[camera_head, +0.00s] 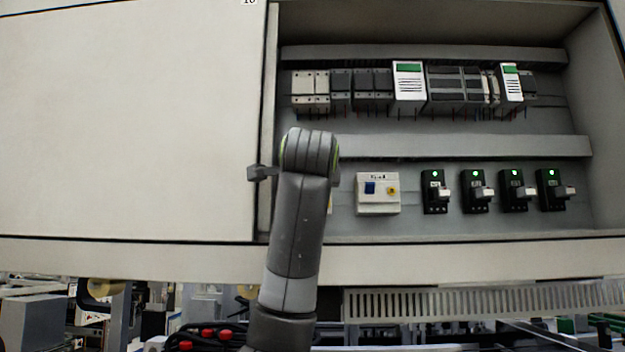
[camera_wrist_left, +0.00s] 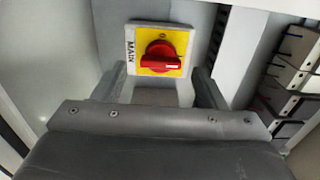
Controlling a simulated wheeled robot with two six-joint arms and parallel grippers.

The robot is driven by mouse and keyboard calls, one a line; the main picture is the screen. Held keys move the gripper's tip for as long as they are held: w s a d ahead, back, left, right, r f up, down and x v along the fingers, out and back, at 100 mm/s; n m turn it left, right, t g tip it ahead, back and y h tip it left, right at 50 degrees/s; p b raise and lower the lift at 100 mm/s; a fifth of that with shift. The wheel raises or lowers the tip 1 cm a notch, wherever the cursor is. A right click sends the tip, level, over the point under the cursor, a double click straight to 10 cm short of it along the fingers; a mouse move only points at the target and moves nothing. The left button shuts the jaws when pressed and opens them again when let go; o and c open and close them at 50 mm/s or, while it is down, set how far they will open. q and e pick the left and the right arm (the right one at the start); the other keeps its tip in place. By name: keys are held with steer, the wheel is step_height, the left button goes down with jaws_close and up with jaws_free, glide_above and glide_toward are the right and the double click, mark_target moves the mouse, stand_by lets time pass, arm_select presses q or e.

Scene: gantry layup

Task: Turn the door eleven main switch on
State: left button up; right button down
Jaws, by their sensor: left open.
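The main switch (camera_wrist_left: 160,52) shows in the left wrist view as a red rotary knob (camera_wrist_left: 158,60) on a yellow square, on a pale plate marked MAIN. The knob's grip bar lies across the picture. My left gripper (camera_wrist_left: 158,84) is open and empty, its two fingers spread to either side below the switch plate. I cannot tell whether they touch anything. In the head view my left wrist covers the main switch and the fingers, at the left side of the open cabinet (camera_head: 450,146). My right gripper is not in view.
A white unit with a blue switch (camera_head: 378,207) and several black breakers (camera_head: 434,205) with green lights sit to the right of my wrist. Contactors and terminals (camera_head: 372,82) fill the upper row. A closed white panel (camera_head: 130,120) lies left. A slotted grille (camera_head: 480,300) runs below.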

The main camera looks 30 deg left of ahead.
arm_select(q)
steer(key=b+v, duration=0.5)
steer(key=v, duration=0.9)
steer(key=shift+s+d+b, duration=0.15)
steer(key=shift+s+b, duration=0.2)
steer(key=shift+b, duration=0.05)
